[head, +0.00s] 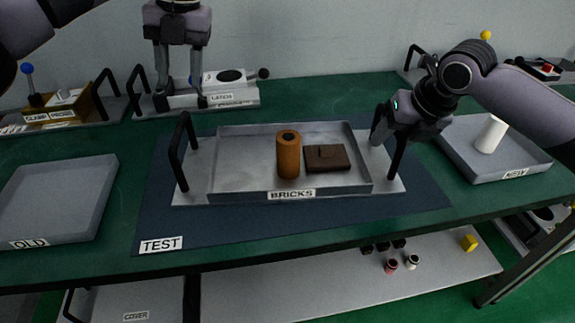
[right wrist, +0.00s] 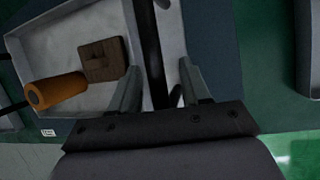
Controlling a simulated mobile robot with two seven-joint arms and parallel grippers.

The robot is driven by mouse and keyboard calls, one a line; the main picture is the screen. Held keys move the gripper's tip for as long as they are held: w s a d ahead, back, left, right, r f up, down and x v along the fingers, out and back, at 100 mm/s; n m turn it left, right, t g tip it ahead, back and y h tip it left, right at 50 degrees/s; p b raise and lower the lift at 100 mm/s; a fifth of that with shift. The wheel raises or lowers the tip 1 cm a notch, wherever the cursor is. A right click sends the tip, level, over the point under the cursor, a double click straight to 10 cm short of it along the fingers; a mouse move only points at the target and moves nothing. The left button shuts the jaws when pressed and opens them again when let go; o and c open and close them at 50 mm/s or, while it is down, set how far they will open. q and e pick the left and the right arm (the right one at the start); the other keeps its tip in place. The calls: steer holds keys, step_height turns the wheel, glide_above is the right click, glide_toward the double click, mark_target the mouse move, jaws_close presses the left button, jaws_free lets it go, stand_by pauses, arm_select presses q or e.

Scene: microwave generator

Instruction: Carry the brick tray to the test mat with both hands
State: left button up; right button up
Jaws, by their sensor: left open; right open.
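The grey brick tray (head: 230,195), labelled BRICKS, lies flat on the dark blue test mat (head: 300,222). It holds an upright orange-brown cylinder (head: 288,158) and a dark brown block (head: 327,158); both also show in the right wrist view. My left gripper (head: 180,104) is open and empty, raised behind the tray's black left handle (head: 178,155) and apart from it. My right gripper (head: 388,138) is at the right handle (head: 398,158). In the right wrist view its open fingers stand on either side of the black handle bar (right wrist: 152,50). Finger contact cannot be told.
An empty OLD tray (head: 60,200) lies at the left, and a NEW tray (head: 480,160) with a white cylinder (head: 491,134) at the right. A clamp press (head: 60,108) and a latch device (head: 225,90) stand at the back. A lower shelf (head: 330,285) holds small parts.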

steer(key=v, duration=1.2)
stand_by(0.3)
